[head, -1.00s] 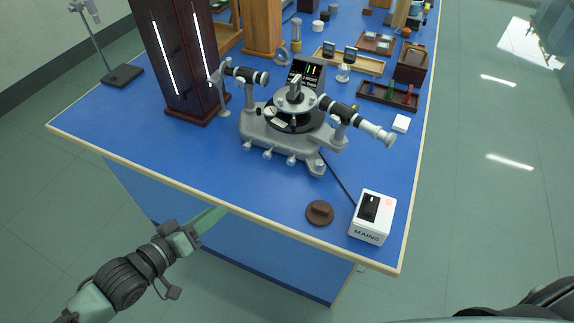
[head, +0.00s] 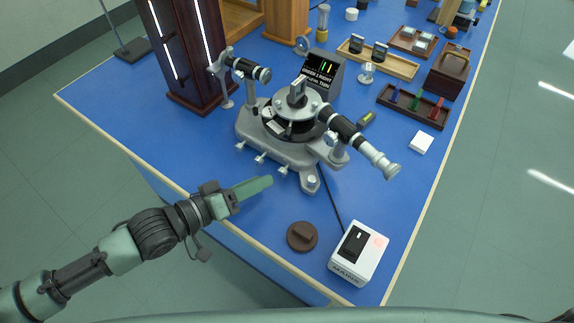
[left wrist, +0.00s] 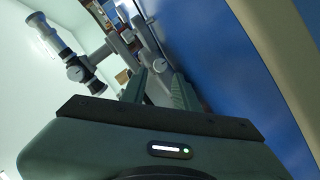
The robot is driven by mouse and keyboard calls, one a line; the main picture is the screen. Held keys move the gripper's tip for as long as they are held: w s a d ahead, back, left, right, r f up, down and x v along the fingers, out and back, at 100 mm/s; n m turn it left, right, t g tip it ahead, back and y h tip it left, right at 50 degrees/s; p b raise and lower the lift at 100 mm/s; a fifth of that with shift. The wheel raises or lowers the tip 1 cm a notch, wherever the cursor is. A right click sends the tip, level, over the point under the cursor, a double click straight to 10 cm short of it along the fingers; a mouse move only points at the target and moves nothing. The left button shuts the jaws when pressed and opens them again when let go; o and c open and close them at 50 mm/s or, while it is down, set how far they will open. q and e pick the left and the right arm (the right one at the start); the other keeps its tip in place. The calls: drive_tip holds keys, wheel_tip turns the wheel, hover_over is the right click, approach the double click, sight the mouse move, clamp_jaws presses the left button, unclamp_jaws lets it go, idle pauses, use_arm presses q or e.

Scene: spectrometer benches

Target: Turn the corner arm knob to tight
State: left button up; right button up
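The grey spectrometer (head: 290,145) stands on the blue bench, with a black telescope tube pointing to the front right. Several small silver knobs line its front edge, and one (head: 311,182) sits on the front right corner foot. I cannot tell which is the corner arm knob, nor read its setting. My left gripper (head: 265,185) is just in front of these knobs, over the front edge of the bench, and touches none that I can see. In the left wrist view its two green fingers (left wrist: 160,82) are apart and empty, with the spectrometer's knobs (left wrist: 138,22) beyond. My right gripper is not in view.
A brown round block (head: 302,236) and the white mains box (head: 358,252) stand at the front right, with a cable running to the spectrometer. A dark wooden cabinet (head: 190,55) stands behind left. The bench's front left (head: 130,120) is clear.

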sight(279, 172)
use_arm(q)
drive_tip(key=x, duration=0.3)
drive_tip(key=shift+w+d, duration=0.2)
drive_tip(key=shift+d, duration=0.05)
drive_tip(key=shift+x, duration=1.05)
drive_tip(key=shift+w+d+f, duration=0.1)
drive_tip(key=shift+d+f, duration=0.05)
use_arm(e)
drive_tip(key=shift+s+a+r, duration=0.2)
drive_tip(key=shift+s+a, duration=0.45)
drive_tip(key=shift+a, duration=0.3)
use_arm(q)
clamp_jaws()
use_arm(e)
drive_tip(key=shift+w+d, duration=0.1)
